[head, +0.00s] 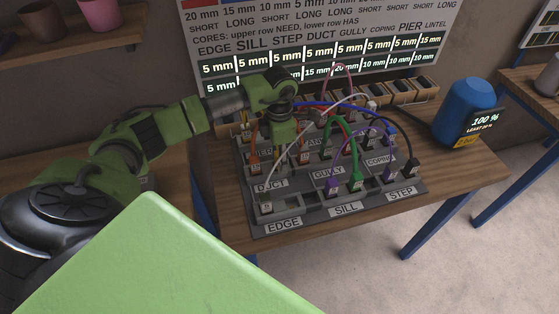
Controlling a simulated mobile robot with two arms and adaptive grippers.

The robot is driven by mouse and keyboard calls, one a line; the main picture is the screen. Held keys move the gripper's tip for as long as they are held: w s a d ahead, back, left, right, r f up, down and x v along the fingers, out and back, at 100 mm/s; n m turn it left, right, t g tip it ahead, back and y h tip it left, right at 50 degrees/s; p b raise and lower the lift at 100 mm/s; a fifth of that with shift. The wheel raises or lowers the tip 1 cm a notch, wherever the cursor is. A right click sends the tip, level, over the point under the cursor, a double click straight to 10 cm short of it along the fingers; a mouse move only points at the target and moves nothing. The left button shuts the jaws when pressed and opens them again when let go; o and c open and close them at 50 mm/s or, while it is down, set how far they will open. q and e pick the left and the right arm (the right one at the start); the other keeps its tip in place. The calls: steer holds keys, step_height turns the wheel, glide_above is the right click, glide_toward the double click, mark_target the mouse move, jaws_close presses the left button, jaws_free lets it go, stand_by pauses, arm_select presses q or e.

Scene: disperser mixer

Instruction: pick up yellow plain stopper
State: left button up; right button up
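I cannot make out a yellow plain stopper in the head view. My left gripper (283,137) points down over the back left part of the grey socket board (290,226), among the cables. Its fingertips are small and partly hidden, so I cannot tell whether it is open or holds anything. Cables with orange, white, green, purple, blue and black plugs run across the board; a green plug (357,182) stands near SILL and a black plug (412,167) near STEP. My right gripper is not in view.
A row of small wooden bins (405,97) stands behind the board, under a lit sign (325,40). A blue container (470,105) with a display stands at the right of the wooden table (455,175). The table's front right is clear. A shelf (75,42) holds cups at the upper left.

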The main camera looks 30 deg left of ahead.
arm_select(q)
jaws_close()
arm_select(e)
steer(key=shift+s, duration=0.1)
arm_select(q)
steer(key=shift+r, duration=0.1)
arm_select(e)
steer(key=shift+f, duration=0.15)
